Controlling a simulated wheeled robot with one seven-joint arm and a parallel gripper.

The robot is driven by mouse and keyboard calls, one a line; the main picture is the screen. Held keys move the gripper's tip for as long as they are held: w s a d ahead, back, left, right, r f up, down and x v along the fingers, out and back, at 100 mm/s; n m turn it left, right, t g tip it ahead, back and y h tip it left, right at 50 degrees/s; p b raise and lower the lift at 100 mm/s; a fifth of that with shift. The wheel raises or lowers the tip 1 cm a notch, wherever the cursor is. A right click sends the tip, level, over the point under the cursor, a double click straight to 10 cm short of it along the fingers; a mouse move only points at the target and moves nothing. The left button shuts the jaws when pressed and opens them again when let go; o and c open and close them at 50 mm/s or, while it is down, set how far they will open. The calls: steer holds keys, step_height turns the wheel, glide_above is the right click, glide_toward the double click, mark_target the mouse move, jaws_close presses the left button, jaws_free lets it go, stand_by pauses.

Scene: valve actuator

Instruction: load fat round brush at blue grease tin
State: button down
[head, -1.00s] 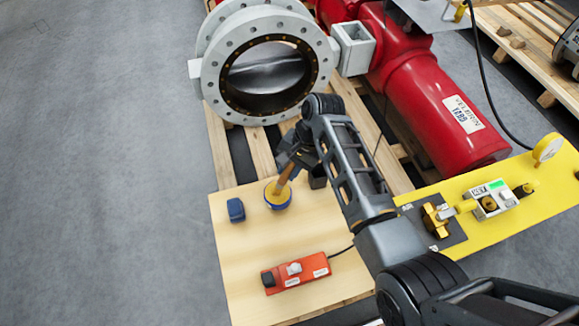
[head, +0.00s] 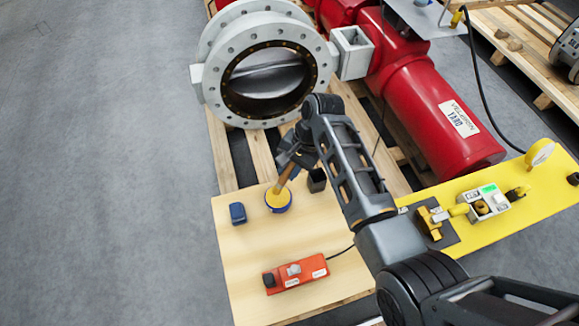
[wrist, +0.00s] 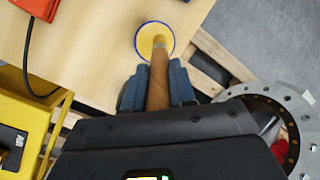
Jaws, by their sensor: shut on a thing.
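My gripper (head: 290,160) is shut on the wooden handle of the fat round brush (head: 284,177). In the wrist view the brush (wrist: 158,75) runs away from between my gripper's fingers (wrist: 158,88) toward the blue grease tin. The blue grease tin (head: 278,207) stands on the wooden board, with yellow grease inside and a blue rim. It also shows in the wrist view (wrist: 141,46). The brush's lower end is over or in the tin, slightly tilted; I cannot tell how deep it reaches.
The board (head: 240,260) also holds a small blue block (head: 237,213), a dark cup (head: 317,180) and an orange control box (head: 295,273) with a cable. Behind stand a grey flanged valve (head: 212,90) and red actuator (head: 435,105). A yellow panel (head: 535,195) is at right.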

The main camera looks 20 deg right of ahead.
steer(key=shift+r+p, duration=1.4)
steer(key=shift+r, duration=0.55)
